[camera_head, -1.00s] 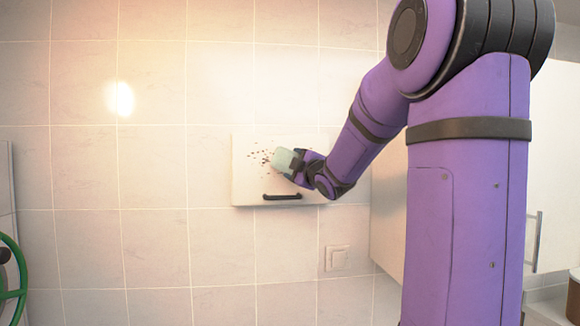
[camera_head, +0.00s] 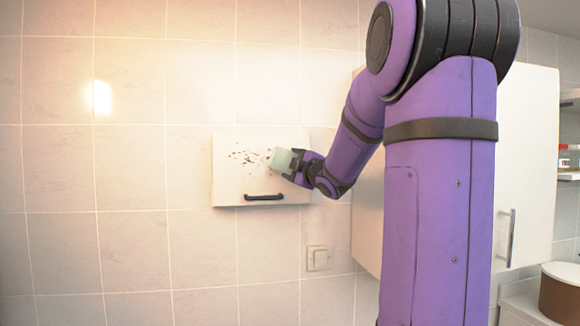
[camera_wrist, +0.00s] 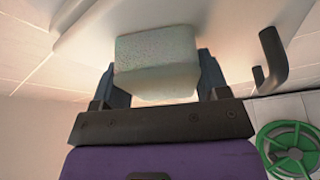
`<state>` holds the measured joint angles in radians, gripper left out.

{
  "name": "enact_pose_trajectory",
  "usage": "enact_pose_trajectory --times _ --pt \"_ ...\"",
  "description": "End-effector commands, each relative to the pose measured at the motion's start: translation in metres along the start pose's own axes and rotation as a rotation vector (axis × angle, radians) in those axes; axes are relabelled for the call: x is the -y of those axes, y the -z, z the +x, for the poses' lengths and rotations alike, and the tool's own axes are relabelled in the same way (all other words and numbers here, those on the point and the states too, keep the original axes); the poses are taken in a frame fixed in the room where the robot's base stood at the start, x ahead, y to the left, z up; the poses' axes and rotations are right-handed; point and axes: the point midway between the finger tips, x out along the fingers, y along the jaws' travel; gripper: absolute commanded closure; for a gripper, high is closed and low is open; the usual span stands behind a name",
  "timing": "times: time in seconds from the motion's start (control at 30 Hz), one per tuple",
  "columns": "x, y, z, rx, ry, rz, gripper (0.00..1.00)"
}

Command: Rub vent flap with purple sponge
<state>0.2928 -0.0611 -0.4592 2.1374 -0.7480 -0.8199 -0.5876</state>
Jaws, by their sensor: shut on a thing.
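The vent flap (camera_head: 228,182) is a white panel on the tiled wall with a dark bar handle (camera_head: 264,197) along its lower edge. Dark specks (camera_head: 248,157) are scattered on its upper middle. My gripper (camera_head: 295,163) is shut on a pale grey-green sponge (camera_head: 281,159), not a purple one, in front of the flap's right half. In the wrist view the sponge (camera_wrist: 157,65) sits between both fingers, its far end at or close to the flap (camera_wrist: 215,18); I cannot tell if they touch. The handle (camera_wrist: 271,62) shows to the right there.
A white cabinet (camera_head: 530,150) with a metal handle stands right of the flap, behind my arm. A light switch (camera_head: 319,258) is on the wall below. A brown container (camera_head: 562,290) stands at lower right. A green reel (camera_wrist: 291,148) shows in the wrist view.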

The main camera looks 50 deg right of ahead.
Motion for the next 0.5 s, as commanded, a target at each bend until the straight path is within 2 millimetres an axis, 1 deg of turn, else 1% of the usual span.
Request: enact_pose_trajectory --times 0.4,0.5 --pt "-0.011 -0.025 -0.009 0.002 0.0 -0.001 0.51" --pt "-0.012 -0.028 -0.01 0.002 0.0 -0.001 0.51"
